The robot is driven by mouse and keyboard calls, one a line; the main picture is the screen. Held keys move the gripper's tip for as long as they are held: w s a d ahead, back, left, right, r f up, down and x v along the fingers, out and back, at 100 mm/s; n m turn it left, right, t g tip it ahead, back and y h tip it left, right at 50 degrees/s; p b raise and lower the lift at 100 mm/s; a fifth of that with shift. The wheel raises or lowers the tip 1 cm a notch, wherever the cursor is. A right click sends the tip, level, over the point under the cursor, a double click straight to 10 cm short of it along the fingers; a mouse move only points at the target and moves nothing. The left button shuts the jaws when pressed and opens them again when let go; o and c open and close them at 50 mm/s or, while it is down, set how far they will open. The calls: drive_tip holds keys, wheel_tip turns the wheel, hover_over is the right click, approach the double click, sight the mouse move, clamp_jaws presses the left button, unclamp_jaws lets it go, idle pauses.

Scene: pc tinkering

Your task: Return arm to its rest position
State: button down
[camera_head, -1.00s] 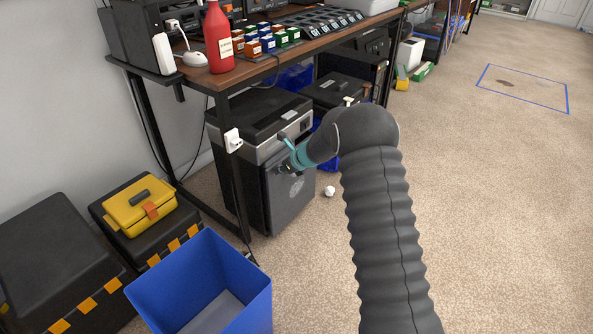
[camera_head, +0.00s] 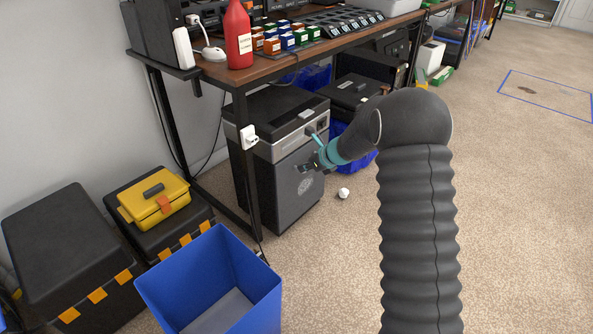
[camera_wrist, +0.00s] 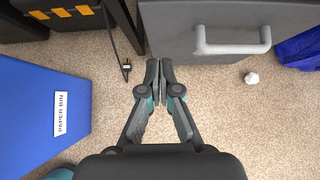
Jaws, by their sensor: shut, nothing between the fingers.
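My gripper (camera_head: 310,167) is in front of the case and partly hidden by the wrist. In the wrist view my gripper (camera_wrist: 160,62) has its two fingers together with nothing between them. It hangs above the carpet, beside a grey panel with a handle (camera_wrist: 235,40) at the upper right.
A blue paper bin (camera_wrist: 42,120) stands at left in the wrist view and also shows in the head view (camera_head: 262,305). The wooden desk (camera_head: 215,75), black boxes (camera_head: 62,235) and a yellow toolbox (camera_head: 155,205) are close. Crumpled paper (camera_head: 344,193) lies on the carpet. Floor at right is clear.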

drive_tip(key=s+d+r+n+g+h, duration=0.1)
drive_tip(key=s+d+n+g, duration=0.1)
drive_tip(key=s+n, duration=0.45)
drive_tip(key=s+d+r+n+g, duration=0.1)
drive_tip(key=s+n+g, duration=0.1)
drive_tip(key=s+n, duration=0.45)
drive_tip(key=s+d+r+n+t+h, duration=0.1)
drive_tip(key=s+d+r+n, duration=0.3)
drive_tip(key=s, duration=0.7)
drive_tip(key=s+d+r+n+t+h, duration=0.1)
drive_tip(key=s+d+r+n+h, duration=0.2)
drive_tip(key=s+r, duration=0.6)
drive_tip(key=s+d+r+n+t+h, duration=0.2)
drive_tip(key=s+d+r+n, duration=0.2)
drive_tip(key=s, duration=0.9)
wheel_tip(320, 180, up, 3)
drive_tip(key=shift+d+r+n, duration=0.1)
drive_tip(key=shift+d+n, duration=0.25)
drive_tip(key=shift+n, duration=0.55)
drive_tip(key=shift+s, duration=0.1)
